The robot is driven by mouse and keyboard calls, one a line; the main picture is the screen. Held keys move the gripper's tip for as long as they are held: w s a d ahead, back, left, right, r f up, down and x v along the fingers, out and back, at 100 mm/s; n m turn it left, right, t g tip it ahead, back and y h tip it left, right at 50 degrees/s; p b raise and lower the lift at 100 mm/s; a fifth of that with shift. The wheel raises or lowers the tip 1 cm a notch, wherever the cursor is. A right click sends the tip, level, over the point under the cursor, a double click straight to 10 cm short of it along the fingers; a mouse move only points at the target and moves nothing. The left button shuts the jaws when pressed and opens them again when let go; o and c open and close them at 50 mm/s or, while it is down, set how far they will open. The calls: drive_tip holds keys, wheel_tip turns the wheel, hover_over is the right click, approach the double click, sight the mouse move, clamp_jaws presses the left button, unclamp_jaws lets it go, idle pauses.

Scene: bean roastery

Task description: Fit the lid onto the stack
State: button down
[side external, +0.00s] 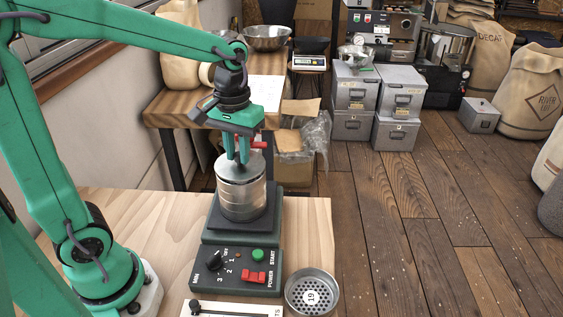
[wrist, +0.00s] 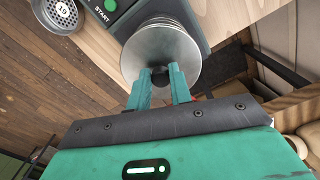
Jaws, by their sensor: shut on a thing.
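A metal sieve stack (side external: 243,201) stands upright on the dark platform of a shaker base (side external: 236,266). A round silver lid (side external: 240,166) is at the top of the stack; it also shows as a disc in the wrist view (wrist: 158,48). My gripper (side external: 243,157) points down over the stack. In the wrist view its green fingers (wrist: 159,77) are shut on the lid's small dark knob (wrist: 160,71). The lid looks roughly level and over the stack. I cannot tell whether its rim is fully seated or slightly above.
The base has a dial, a green START button (side external: 258,255) and a red power switch. A loose perforated sieve marked 19 (side external: 312,293) sits at the front right of the wooden table (side external: 311,222). A white strip with a dark slider lies at the front edge.

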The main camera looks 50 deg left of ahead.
drive_tip(key=shift+f, duration=0.6)
idle(0.3)
drive_tip(key=c, duration=1.5)
unclamp_jaws()
drive_tip(key=shift+c, duration=0.2)
wheel_tip(320, 180, up, 11)
drive_tip(key=shift+s, duration=0.15)
idle(0.4)
drive_tip(key=m+t, duration=0.5)
drive_tip(key=t, duration=0.1)
approach(237, 156)
drive_tip(key=shift+s+f, duration=0.5)
drive_tip(key=shift+s, duration=0.3)
drive_tip(key=shift+s+f, duration=0.5)
drive_tip(key=shift+s, duration=0.3)
drive_tip(key=shift+s+f, duration=0.55)
drive_tip(key=shift+s, duration=0.25)
